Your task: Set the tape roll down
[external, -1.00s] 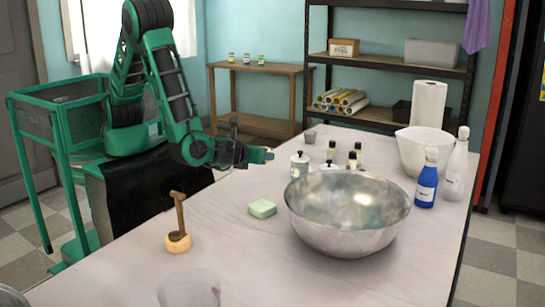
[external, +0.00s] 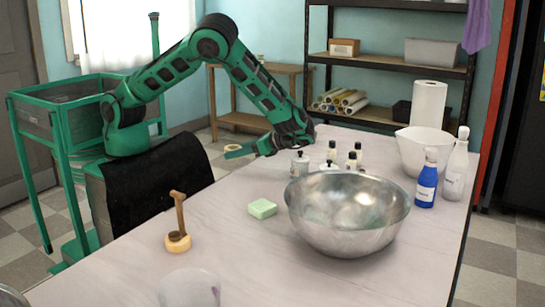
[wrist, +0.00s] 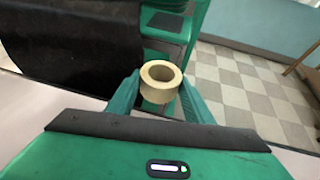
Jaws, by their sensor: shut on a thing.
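A cream tape roll (wrist: 157,94) sits between the two green fingers of my gripper (wrist: 160,92) in the wrist view, its round hole facing up toward the camera. My gripper (external: 240,151) is shut on the roll. In the external view only a small pale part of the tape roll (external: 232,147) shows at the fingertips. The gripper points left near the table's far left edge. In the wrist view, checkered floor and part of my own body lie behind the roll. The table (external: 120,275) shows beneath the wrist.
A large metal bowl (external: 345,240), green soap (external: 262,208) and several small bottles stand on the table. Clear tabletop lies left of the soap. A wooden side table (external: 262,68) stands behind.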

